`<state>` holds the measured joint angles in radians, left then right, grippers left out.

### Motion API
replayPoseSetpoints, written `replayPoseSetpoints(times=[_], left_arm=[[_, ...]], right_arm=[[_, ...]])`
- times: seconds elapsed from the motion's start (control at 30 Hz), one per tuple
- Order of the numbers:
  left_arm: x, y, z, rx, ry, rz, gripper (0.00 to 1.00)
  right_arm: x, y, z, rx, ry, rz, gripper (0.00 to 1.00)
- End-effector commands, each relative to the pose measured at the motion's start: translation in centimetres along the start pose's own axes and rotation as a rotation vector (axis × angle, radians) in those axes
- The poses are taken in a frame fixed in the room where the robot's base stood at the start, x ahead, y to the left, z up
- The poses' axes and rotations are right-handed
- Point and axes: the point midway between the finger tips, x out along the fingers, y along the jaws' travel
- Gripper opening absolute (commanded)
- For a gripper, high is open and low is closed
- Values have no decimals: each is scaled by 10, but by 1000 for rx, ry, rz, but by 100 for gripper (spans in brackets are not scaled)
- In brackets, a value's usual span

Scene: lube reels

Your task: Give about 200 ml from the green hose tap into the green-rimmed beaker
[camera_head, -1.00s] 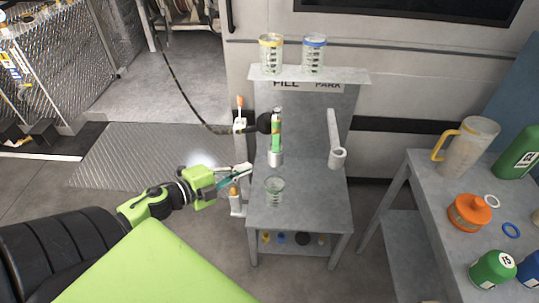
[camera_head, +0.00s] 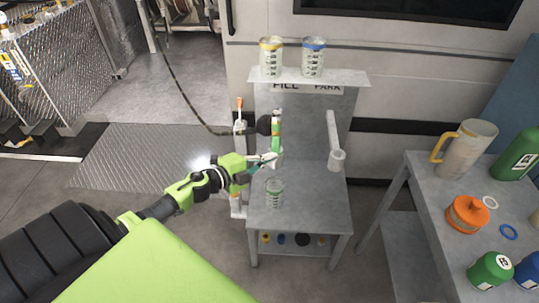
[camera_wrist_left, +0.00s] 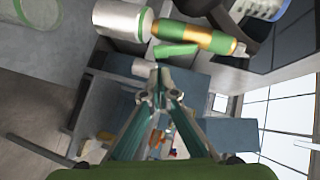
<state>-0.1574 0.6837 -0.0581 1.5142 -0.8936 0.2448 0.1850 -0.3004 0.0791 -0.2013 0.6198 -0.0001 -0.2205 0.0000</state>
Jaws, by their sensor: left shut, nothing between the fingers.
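The green hose tap (camera_head: 277,124) hangs upright on the fill stand at the end of a dark hose. In the left wrist view its green and brass body (camera_wrist_left: 195,35) lies across the top, with a green lever (camera_wrist_left: 176,50) beside it. The clear green-rimmed beaker (camera_head: 274,192) stands upright on the stand's shelf below the tap. I cannot tell its fill level. My left gripper (camera_head: 272,158) is shut and empty, close beside the tap's lower end and above the beaker. In the left wrist view its fingertips (camera_wrist_left: 160,72) meet just short of the lever. My right gripper is out of view.
A yellow-rimmed beaker (camera_head: 271,58) and a blue-rimmed beaker (camera_head: 313,57) stand on the top shelf. An empty holder (camera_head: 337,158) is at the stand's right. The side table (camera_head: 420,190) at right holds a jug (camera_head: 468,150) and several bottles.

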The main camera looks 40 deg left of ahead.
Motion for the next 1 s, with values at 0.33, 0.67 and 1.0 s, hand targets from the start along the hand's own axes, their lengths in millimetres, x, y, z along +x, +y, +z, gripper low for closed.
replayPoseSetpoints(times=[0.33, 0.67, 1.0], left_arm=[[16, 1, 16, -1, 2, 1, 0], [16, 2, 16, 1, 2, -1, 0], [24, 14, 22, 88, 3, -91, 0]], right_arm=[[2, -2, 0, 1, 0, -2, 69], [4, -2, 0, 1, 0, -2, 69], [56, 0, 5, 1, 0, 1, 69]])
